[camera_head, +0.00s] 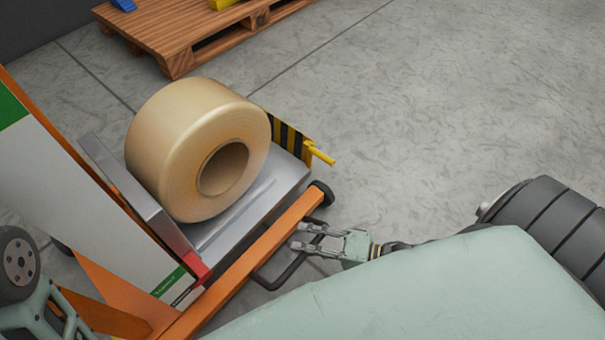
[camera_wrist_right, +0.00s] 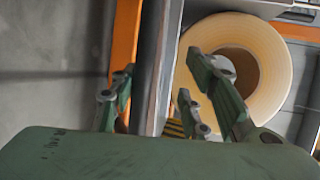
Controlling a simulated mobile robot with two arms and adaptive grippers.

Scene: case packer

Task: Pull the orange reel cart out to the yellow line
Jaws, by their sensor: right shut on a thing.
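The orange reel cart (camera_head: 243,266) stands at the left of the head view, with a large tan reel (camera_head: 160,140) lying on its grey bed. A black bar handle (camera_head: 290,272) sticks out from its orange side rail. My right gripper (camera_head: 305,238) is at this handle, shut on it. In the right wrist view my right gripper's fingers (camera_wrist_right: 160,88) stand apart in front of the cart's rail, with the reel behind; the handle is not clear there. Part of my left gripper (camera_head: 55,318) shows at the lower left edge, its fingertips cut off. I see no yellow line on the floor.
A wooden pallet (camera_head: 165,35) with blue and yellow things on it stands at the back. A black-and-yellow striped plate (camera_head: 287,135) with a yellow peg (camera_head: 322,156) is beside the reel. The grey floor (camera_head: 450,110) right of the cart is clear.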

